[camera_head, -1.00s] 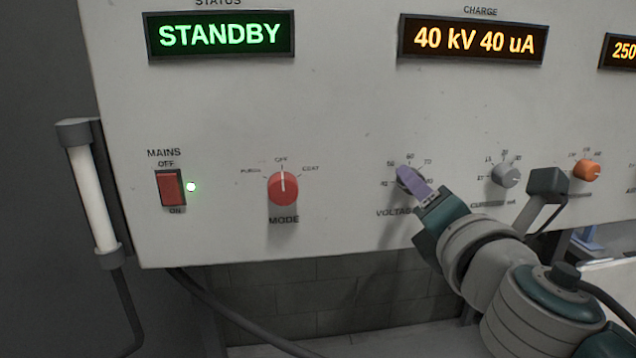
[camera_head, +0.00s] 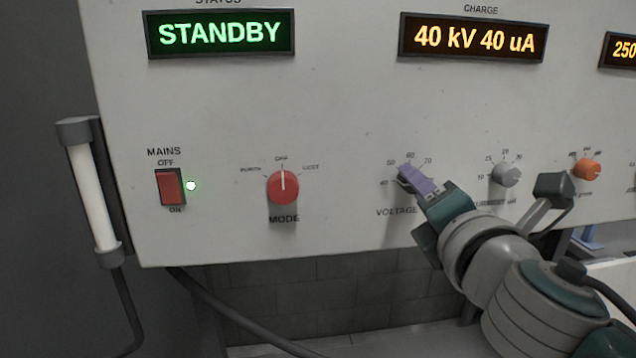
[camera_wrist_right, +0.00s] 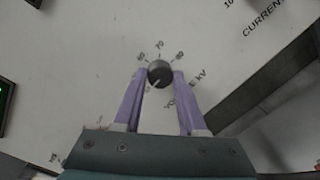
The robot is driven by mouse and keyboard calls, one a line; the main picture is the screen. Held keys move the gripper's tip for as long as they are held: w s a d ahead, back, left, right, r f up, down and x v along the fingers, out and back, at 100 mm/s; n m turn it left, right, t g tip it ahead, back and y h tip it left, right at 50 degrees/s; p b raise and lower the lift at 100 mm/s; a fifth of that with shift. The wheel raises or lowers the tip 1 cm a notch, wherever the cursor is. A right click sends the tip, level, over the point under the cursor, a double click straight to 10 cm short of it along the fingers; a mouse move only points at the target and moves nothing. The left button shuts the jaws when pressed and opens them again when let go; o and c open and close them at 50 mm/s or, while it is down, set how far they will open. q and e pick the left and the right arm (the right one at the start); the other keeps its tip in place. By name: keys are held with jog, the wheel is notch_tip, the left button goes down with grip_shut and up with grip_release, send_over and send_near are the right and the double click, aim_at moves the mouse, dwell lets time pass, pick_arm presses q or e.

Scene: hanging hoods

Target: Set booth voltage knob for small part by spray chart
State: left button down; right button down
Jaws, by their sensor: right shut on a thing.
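The voltage knob is a small grey round knob, mostly hidden by my gripper in the head view. In the right wrist view the knob (camera_wrist_right: 159,73) sits between my two lilac fingertips, with a pale pointer line toward the lower left of that picture. My right gripper (camera_head: 416,181) is shut on it, reaching in from the lower right. The charge display (camera_head: 473,39) reads 40 kV 40 uA, and the status display (camera_head: 221,34) reads STANDBY. My left gripper is not in view. No spray chart can be made out.
The red mode knob (camera_head: 283,187) points up to OFF. Left of it is the red mains switch (camera_head: 171,187) with a lit lamp. The grey current knob (camera_head: 506,173) and an orange knob (camera_head: 587,169) are right of my gripper. A white tube (camera_head: 92,195) stands at the panel's left edge.

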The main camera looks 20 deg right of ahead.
jog(key=shift+d+m+y+p, duration=0.1)
jog(key=shift+m+y+p, duration=0.45)
jog(key=shift+m, duration=3.75)
jog(key=shift+d+m+y+p, duration=0.1)
jog(key=shift+m+y+p, duration=0.4)
jog(key=shift+m, duration=3.8)
jog(key=shift+c, duration=2.4)
grip_release()
jog(key=shift+a, duration=0.1)
jog(key=v, duration=1)
jog(key=shift+b, duration=0.45)
